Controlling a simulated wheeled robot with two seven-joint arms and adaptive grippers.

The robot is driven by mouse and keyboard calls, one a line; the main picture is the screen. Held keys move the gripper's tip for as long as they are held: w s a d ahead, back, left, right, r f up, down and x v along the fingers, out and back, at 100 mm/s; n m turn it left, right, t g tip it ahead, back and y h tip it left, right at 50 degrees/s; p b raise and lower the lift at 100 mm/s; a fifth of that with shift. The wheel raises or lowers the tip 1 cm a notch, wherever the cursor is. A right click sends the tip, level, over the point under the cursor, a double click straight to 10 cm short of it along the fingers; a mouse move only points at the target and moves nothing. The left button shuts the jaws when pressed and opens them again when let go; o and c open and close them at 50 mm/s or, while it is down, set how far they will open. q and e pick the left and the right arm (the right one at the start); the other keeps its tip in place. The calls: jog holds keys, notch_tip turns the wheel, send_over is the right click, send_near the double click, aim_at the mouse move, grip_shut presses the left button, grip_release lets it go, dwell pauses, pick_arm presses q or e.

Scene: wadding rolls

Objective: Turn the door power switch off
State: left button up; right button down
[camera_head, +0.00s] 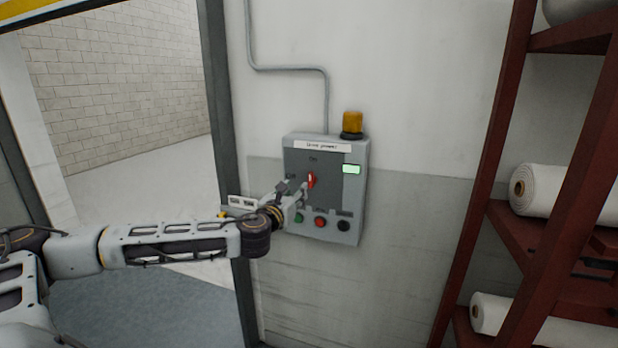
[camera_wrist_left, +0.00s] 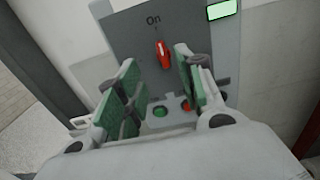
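The door power box (camera_head: 350,205) is a grey panel on the wall, with a "Door power" label at its top. Its red rotary switch (camera_head: 311,180) has its handle near upright, pointing toward "On"; in the left wrist view the red switch (camera_wrist_left: 163,53) shows just beyond the fingers. A green indicator (camera_head: 351,169) is lit at the upper right of the panel. My left gripper (camera_head: 296,190) is in front of the panel at the switch, its green-padded fingers (camera_wrist_left: 158,82) apart with the switch seen between them. Contact cannot be told. My right gripper is not in view.
Green (camera_head: 299,217), red (camera_head: 320,222) and black (camera_head: 343,226) buttons sit low on the panel. An amber beacon (camera_head: 352,123) tops the box. An open doorway is at left. A red rack (camera_head: 488,170) with white rolls (camera_head: 545,190) stands at right.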

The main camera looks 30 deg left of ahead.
pick_arm(q)
jog(key=shift+w, duration=0.1)
dwell(0.3)
jog(key=p, duration=0.2)
send_near(310, 175)
jog(key=shift+w, duration=1.15)
jog(key=shift+a+p+x, duration=0.15)
jog(key=shift+p+x, duration=0.15)
jog(key=shift+x, duration=1.35)
jog(key=shift+a+p+x, duration=0.15)
jog(key=shift+p+x, duration=0.15)
jog(key=shift+x, duration=1.3)
jog(key=shift+r, duration=0.1)
grip_shut()
